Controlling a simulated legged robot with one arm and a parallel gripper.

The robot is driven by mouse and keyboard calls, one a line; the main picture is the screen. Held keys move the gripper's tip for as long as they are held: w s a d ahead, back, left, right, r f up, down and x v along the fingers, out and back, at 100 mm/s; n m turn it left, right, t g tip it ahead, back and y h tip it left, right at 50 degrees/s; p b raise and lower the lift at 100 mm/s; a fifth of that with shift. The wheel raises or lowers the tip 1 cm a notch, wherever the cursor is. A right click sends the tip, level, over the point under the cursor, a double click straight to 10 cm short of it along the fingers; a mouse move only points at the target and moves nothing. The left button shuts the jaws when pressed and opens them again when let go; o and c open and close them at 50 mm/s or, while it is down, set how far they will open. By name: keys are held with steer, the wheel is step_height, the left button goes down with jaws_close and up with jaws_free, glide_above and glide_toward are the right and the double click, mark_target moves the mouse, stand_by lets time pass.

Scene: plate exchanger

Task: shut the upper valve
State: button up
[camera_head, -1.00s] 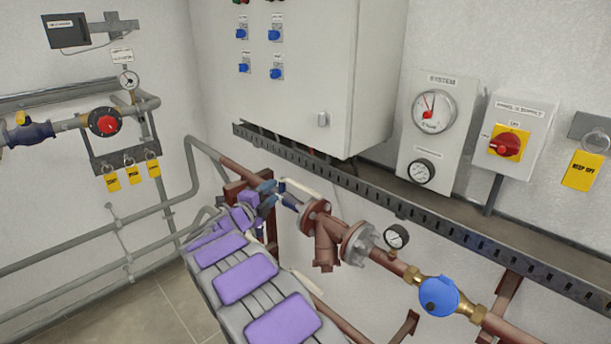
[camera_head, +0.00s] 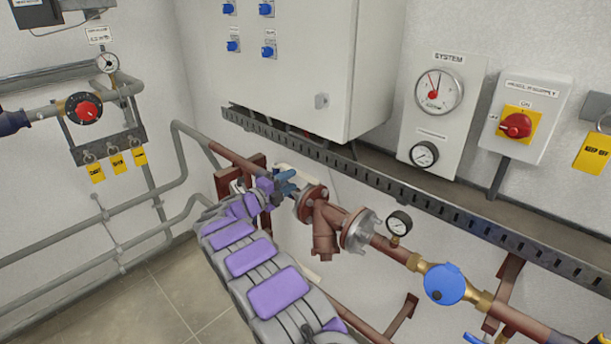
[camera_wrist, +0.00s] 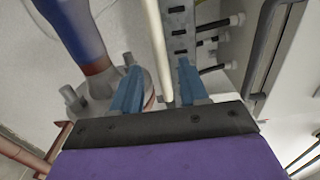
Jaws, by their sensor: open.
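A cream-white lever handle (camera_head: 298,174) shows at the pipe beside the flanged red-brown fitting, partly hidden by my gripper. I take it for the upper valve's handle. My gripper (camera_head: 287,182), with blue fingers, is right at it in the head view. In the wrist view the cream bar (camera_wrist: 156,45) runs down between the two open blue fingers of my gripper (camera_wrist: 160,88), with space on both sides. I cannot tell from this view whether the fingers surround it in depth. A blue and red-brown pipe part (camera_wrist: 77,28) and a grey flange (camera_wrist: 98,95) lie to the left.
A slotted cable tray (camera_head: 400,192) runs along the wall just above the pipe, below a grey cabinet (camera_head: 280,70). A small gauge (camera_head: 399,223) and a blue round device (camera_head: 444,284) sit farther right on the pipe. The floor (camera_head: 150,300) at lower left is clear.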

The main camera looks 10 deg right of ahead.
mark_target(305, 173)
steer(key=b+x, duration=0.1)
steer(key=x, duration=0.6)
steer(key=shift+w, duration=0.15)
steer(key=shift+a, duration=0.25)
steer(key=shift+c, duration=1.6)
steer(key=shift+d, duration=0.5)
jaws_close()
steer(key=shift+f, duration=0.1)
